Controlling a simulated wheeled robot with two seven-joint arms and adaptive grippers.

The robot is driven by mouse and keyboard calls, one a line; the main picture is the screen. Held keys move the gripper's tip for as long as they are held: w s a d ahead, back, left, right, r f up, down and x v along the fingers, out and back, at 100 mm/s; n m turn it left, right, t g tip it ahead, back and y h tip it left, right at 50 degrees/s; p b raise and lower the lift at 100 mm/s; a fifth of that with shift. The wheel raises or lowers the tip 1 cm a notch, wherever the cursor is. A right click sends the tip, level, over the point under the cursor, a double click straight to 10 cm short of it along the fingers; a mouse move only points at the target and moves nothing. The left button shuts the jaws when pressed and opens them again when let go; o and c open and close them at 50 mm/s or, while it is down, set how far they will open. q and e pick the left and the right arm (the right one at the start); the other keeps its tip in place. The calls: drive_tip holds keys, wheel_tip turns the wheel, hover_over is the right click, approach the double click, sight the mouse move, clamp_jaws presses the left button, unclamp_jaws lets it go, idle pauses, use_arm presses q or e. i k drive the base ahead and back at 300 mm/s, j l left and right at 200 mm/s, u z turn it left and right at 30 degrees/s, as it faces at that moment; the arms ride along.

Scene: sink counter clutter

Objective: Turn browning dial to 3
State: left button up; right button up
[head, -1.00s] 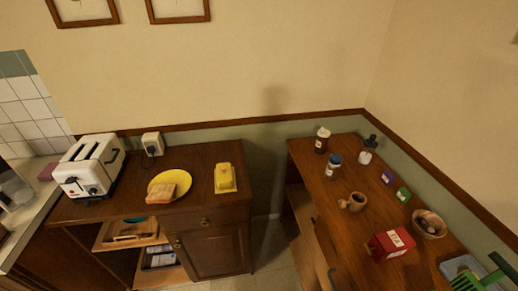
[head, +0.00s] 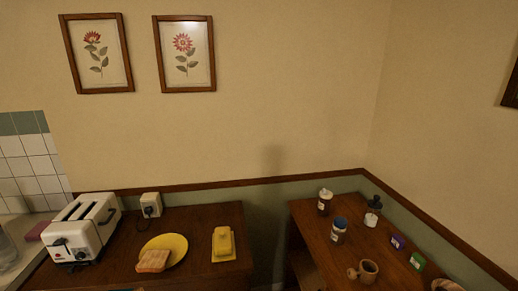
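A white two-slot toaster (head: 83,228) stands at the left end of the wooden cabinet top, in the lower left of the head view. Its front end faces the lower left and carries a small dark knob or dial (head: 59,243) and a reddish spot. The dial's markings are too small to read, so its setting cannot be told. The toaster's slots look empty. Neither of my grippers shows in the head view.
A yellow plate (head: 177,243) with toast (head: 153,261) and a yellow butter dish (head: 223,243) stand right of the toaster. A wall socket with plug (head: 151,205) is behind. A right-hand counter holds jars (head: 338,229) and a wooden mortar (head: 368,271). A gap separates the two tops.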

sight(80, 256)
drive_tip(key=u, duration=1.6)
